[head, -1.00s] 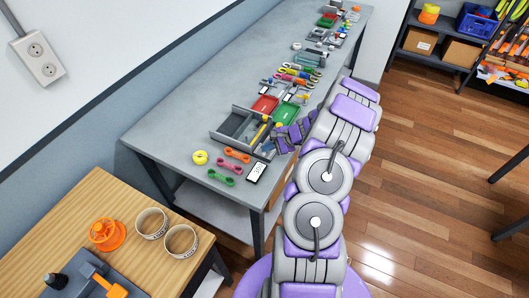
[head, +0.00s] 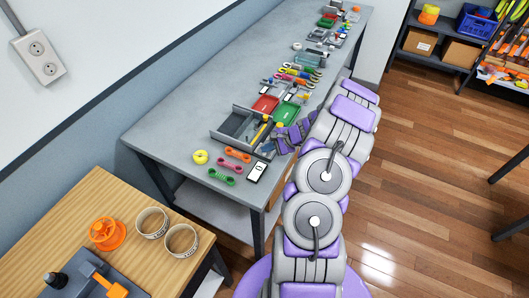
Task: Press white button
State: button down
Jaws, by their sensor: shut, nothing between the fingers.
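A small black-edged device with a white face (head: 257,171) lies at the near front edge of the grey bench. A small dark mark shows on its face; I cannot make out a separate white button there. My gripper (head: 281,146) is low over the bench's front edge, to the upper right of the device and at the right end of the grey divided tray (head: 233,125). It is shut and empty, small in view and partly hidden by my own arm. I cannot tell whether it touches anything.
The grey bench (head: 185,130) has bare room at left. Red (head: 265,104) and green (head: 287,114) trays sit behind. A wooden table (head: 62,215) stands at lower left.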

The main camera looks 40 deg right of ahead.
aim_at(267, 155)
jog(key=shift+r, duration=0.1)
jog(key=shift+a+r+p, duration=0.25)
jog(key=shift+r+p, duration=0.25)
jog(key=shift+r, duration=0.3)
jog(key=shift+r+p, duration=1.7)
jog(key=shift+r, duration=0.75)
